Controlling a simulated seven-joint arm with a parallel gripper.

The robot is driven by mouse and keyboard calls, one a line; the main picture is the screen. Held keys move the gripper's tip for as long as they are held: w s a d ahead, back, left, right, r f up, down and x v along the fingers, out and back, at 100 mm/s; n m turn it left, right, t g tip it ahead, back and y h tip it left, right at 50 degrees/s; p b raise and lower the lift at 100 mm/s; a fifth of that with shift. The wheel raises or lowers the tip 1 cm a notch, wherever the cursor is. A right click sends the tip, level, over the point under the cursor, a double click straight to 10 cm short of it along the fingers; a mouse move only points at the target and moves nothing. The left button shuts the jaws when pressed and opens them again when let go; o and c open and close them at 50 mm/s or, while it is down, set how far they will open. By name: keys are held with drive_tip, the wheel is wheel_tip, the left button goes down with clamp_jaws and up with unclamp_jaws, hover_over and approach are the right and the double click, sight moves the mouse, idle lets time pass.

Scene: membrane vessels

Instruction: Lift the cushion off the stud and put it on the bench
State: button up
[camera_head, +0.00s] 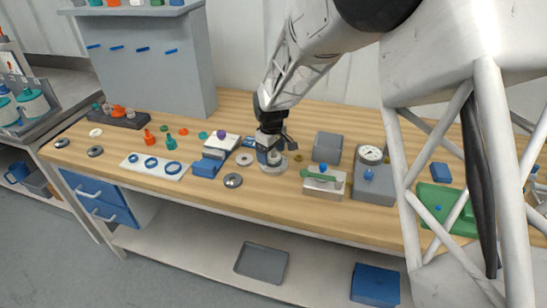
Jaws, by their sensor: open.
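My gripper (270,146) points down over the middle of the wooden bench (130,168). Its jaws are open, and its fingers are small and dark in this view. The gripper hides much of that fitting. I cannot clearly tell the cushion or the stud apart there, nor whether the fingers touch anything.
Left of the gripper are a blue block (207,168), a purple-knobbed box (221,146), a metal disc (233,180) and a white plate with blue rings (133,160). Right are a green-handled box (323,192) and a gauge box (373,188). Bare wood shows along the front edge.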

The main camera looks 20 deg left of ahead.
idle(0.4)
drive_tip(key=c, duration=1)
drive_tip(key=shift+r, duration=0.15)
wheel_tip(320, 180, up, 10)
idle(0.8)
drive_tip(key=shift+r, duration=1.35)
